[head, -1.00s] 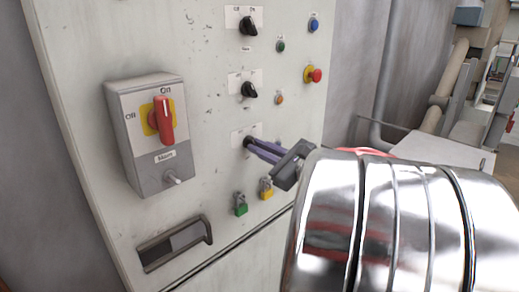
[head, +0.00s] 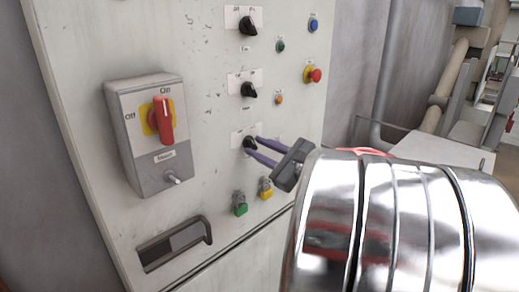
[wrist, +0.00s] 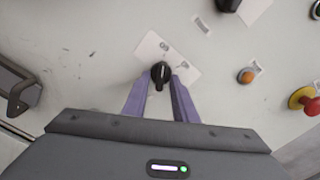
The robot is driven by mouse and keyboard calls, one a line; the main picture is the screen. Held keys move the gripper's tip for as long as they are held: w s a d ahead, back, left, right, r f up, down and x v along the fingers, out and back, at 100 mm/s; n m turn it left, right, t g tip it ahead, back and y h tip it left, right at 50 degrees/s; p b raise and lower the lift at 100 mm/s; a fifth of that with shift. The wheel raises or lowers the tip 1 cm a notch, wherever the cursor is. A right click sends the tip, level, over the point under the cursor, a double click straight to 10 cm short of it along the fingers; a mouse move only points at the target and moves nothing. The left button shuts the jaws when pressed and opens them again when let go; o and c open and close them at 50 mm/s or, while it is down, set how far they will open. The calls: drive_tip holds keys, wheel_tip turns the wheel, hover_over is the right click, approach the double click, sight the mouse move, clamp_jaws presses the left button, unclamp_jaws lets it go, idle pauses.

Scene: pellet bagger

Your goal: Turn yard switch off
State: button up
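Three black rotary knobs with white plates run down the cabinet: a top knob (head: 248,26), a middle knob (head: 248,90) and a lowest knob (head: 249,142). Their small labels are too blurred to read, so I cannot tell which is the yard switch. My gripper (head: 255,145) is at the lowest knob, its two purple fingers apart. In the wrist view, the lowest knob (wrist: 160,72) sits between the tips of my gripper (wrist: 160,80), with a pale pointer mark roughly upright in the picture. Gaps seem to show beside it; contact is unclear.
A grey box with a red main switch (head: 163,120) stands out at the left. A red emergency button (head: 314,75) is at upper right. A recessed handle (head: 175,243) is below.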

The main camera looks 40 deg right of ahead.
drive_tip(key=shift+o, duration=0.2)
drive_tip(key=s, duration=1.3)
drive_tip(key=shift+s+d, duration=0.2)
drive_tip(key=shift+s, duration=0.2)
idle(0.4)
